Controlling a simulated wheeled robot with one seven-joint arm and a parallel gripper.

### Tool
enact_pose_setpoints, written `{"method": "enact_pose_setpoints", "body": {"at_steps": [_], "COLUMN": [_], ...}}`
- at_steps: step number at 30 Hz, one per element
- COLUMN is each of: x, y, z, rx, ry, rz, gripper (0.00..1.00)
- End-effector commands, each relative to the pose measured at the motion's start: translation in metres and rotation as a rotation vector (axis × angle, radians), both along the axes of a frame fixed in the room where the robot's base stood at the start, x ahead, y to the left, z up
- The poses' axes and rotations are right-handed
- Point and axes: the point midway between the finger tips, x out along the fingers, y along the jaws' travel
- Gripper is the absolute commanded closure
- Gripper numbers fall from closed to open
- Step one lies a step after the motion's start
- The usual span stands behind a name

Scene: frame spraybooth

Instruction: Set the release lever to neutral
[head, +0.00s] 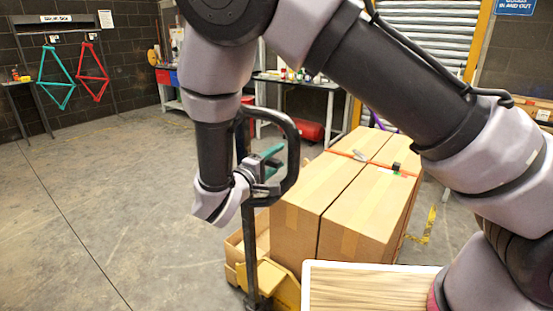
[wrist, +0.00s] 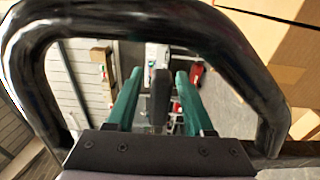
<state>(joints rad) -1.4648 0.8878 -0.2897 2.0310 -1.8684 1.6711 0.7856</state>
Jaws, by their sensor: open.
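The black loop handle (head: 293,150) stands upright on its dark post above a yellow pallet truck base (head: 276,287). In the wrist view the loop (wrist: 273,90) arches around my gripper's fingers. My gripper (head: 270,168) is at the loop, its teal fingers apart. In the wrist view my gripper (wrist: 160,95) has one finger on each side of a dark upright piece, which looks like the release lever (wrist: 160,88). Gaps show between it and both fingers; I cannot tell whether they touch it lower down. The lever's setting cannot be read. In the head view, it cannot be made out clearly.
Large cardboard boxes (head: 335,205) with an orange strap stand right behind the handle. A wood-topped surface (head: 365,290) is at the front. A workbench (head: 320,84) and roller shutter stand at the back. The concrete floor (head: 120,190) at left is clear.

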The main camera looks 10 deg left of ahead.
Motion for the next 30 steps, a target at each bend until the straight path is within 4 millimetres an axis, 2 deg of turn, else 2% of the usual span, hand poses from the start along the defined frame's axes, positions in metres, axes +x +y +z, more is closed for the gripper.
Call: {"method": "enact_pose_setpoints", "body": {"at_steps": [5, 12, 18, 23, 30], "x": [-0.018, -0.062, -0.089, -0.097, -0.097], "y": [0.010, 0.031, 0.043, 0.046, 0.047], "z": [0.000, 0.000, 0.000, 0.000, 0.000], "rx": [0.000, 0.000, 0.000, 0.000, -0.001], "ry": [0.001, 0.000, 0.001, 0.000, 0.000], "rz": [0.006, 0.005, 0.003, 0.001, 0.001], "gripper": [0.47, 0.47, 0.47, 0.47, 0.47]}}
